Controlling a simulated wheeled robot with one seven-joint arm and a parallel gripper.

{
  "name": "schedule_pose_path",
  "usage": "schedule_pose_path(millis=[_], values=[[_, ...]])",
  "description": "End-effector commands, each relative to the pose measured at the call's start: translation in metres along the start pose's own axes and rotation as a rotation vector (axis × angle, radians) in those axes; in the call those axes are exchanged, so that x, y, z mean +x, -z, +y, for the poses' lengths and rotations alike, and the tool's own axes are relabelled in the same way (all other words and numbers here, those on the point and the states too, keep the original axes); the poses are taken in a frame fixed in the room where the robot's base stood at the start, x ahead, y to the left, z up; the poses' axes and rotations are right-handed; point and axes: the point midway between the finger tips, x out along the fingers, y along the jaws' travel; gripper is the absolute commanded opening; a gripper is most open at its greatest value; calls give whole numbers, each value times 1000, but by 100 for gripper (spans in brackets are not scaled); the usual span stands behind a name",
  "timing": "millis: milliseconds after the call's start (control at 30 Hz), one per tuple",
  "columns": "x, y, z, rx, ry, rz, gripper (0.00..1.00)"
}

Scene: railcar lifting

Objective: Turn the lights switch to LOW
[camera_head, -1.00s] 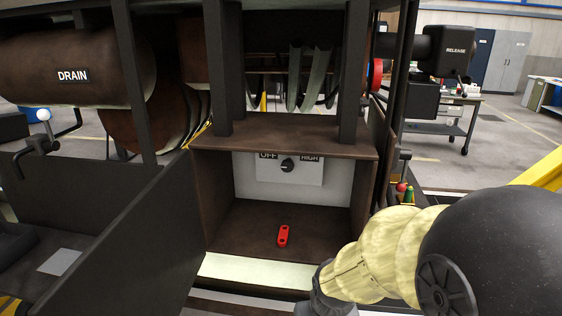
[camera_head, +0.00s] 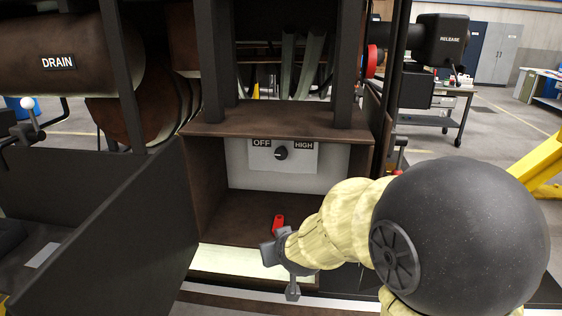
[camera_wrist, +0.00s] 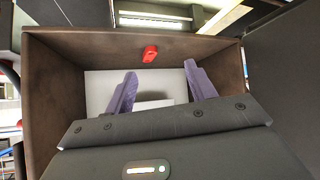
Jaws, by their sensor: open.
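The lights switch is a dark round knob (camera_head: 281,153) on a pale plate (camera_head: 300,166) at the back of an open brown box. The plate reads OFF at left and HIGH at right; no LOW label can be read. My gripper (camera_head: 281,273) is at the box's front opening, below and in front of the knob, apart from it. In the wrist view my gripper (camera_wrist: 160,95) has its two purple-grey fingers spread with nothing between them.
A red tag-like object (camera_head: 278,221) lies on the box floor near my gripper and shows in the wrist view (camera_wrist: 150,53). The brown box (camera_head: 205,190) has side walls and a top. An open dark door (camera_head: 110,235) stands at the left.

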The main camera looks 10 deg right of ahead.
Motion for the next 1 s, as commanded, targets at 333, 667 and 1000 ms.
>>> schedule_pose_path(millis=[333, 667, 1000], values=[[10, 118, 6, -116, -346, 508, 55], [-4, 141, 15, -139, -515, 602, 55], [0, 144, 17, -140, -512, 600, 55]])
